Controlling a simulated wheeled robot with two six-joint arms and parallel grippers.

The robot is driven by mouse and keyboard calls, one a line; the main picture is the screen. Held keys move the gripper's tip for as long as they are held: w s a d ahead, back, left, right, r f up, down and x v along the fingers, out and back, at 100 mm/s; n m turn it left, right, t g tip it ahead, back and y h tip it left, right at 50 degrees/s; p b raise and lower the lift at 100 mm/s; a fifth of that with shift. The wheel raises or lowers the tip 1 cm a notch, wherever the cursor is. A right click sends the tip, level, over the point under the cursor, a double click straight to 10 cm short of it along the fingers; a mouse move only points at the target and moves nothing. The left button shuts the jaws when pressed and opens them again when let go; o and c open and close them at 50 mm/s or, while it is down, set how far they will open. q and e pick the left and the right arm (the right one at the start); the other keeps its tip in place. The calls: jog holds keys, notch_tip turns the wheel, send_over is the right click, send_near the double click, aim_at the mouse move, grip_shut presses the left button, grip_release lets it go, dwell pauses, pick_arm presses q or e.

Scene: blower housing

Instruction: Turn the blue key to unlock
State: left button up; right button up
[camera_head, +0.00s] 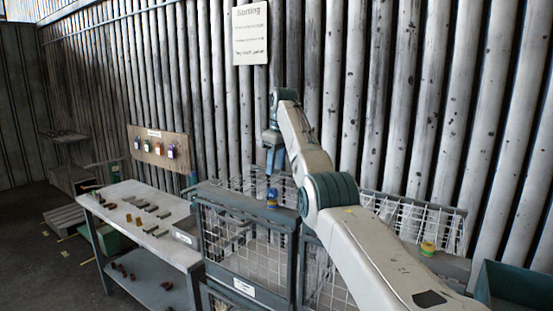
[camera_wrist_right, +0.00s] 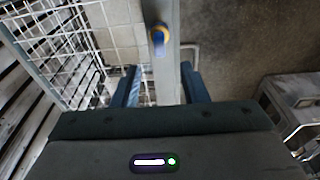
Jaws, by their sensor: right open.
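The blue key (camera_head: 272,198) stands in a yellow collar on the top rail of a wire cage in the head view. In the right wrist view, the blue key (camera_wrist_right: 158,42) and its yellow rim sit on a grey bar, beyond the fingertips. My right gripper (camera_head: 271,172) points down just above the key in the head view. Its two blue fingers are apart with nothing between them in the right wrist view (camera_wrist_right: 160,82). The key appears roughly centred between them and not gripped. My left gripper is not in view.
The wire cage (camera_head: 245,245) has a grey frame and mesh door. A yellow-green round piece (camera_head: 428,248) sits on the right-hand cage. A table (camera_head: 130,200) with small blocks stands left. Coloured tags hang on a wooden board (camera_head: 160,157). A corrugated wall stands behind.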

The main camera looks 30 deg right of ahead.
aim_at(273, 188)
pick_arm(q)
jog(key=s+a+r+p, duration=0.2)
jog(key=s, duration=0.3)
pick_arm(e)
jog(key=f, duration=0.4)
jog(key=shift+a, duration=0.4)
jog(key=f, duration=0.1)
jog(key=w+f, duration=0.1)
jog(key=d+f, duration=0.1)
jog(key=shift+w+f+p, duration=0.2)
jog(key=shift+w+p, duration=0.05)
jog(key=shift+p, duration=0.1)
jog(key=shift+a+f, duration=0.15)
jog(key=shift+f, duration=0.5)
jog(key=shift+s+a+p, duration=0.1)
jog(key=shift+a+p, duration=0.05)
jog(key=shift+p, duration=0.15)
jog(key=shift+a, duration=0.1)
jog(key=shift+f, duration=0.1)
jog(key=c, duration=0.6)
grip_shut()
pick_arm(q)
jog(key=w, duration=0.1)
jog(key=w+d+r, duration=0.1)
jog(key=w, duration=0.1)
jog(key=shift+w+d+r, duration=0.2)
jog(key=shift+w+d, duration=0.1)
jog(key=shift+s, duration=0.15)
